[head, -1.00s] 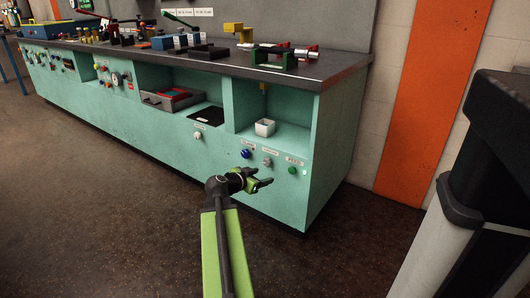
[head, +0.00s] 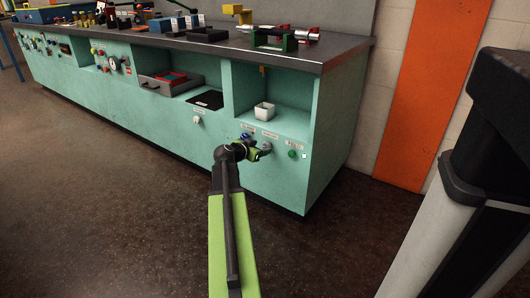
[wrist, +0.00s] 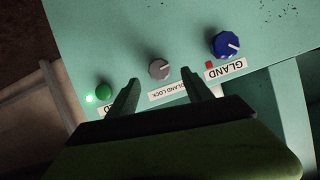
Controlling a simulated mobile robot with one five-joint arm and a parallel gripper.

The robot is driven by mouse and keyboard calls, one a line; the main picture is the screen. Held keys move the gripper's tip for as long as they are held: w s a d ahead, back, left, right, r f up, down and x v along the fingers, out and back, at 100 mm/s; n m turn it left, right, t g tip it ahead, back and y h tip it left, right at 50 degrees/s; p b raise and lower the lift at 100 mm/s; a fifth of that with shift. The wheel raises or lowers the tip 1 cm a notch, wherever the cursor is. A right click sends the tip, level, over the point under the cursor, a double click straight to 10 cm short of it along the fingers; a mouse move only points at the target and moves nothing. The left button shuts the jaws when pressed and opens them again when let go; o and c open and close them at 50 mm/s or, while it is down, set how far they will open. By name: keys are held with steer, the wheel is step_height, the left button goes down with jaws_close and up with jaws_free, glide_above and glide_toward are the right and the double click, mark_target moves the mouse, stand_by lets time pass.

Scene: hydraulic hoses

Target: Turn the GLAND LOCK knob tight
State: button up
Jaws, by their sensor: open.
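In the head view the grey knob (head: 267,147) is on the teal bench front, between a blue and a green control. My gripper (wrist: 158,88) is open, its two fingers spread to either side of the grey knob's line in the wrist view. The knob shows just beyond the fingertips; I cannot tell whether they touch it. In the head view my gripper (head: 258,153) is close to the panel.
A blue GLAND knob (wrist: 227,44) with a small red square (wrist: 209,65) is to one side. A green button (wrist: 103,91) with a glowing lamp (wrist: 91,99) is on the other. A white cup (head: 264,110) stands in the open shelf above. The floor before the bench is clear.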

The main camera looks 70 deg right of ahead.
mark_target(266, 146)
steer(key=b+x, duration=0.1)
steer(key=x, duration=0.3)
steer(key=shift+s+d+f, duration=0.1)
steer(key=shift+d+f, duration=0.05)
steer(key=shift+d, duration=0.15)
jaws_close()
steer(key=shift+s+m, duration=0.15)
steer(key=shift+m, duration=0.25)
steer(key=shift+t, duration=0.4)
jaws_free()
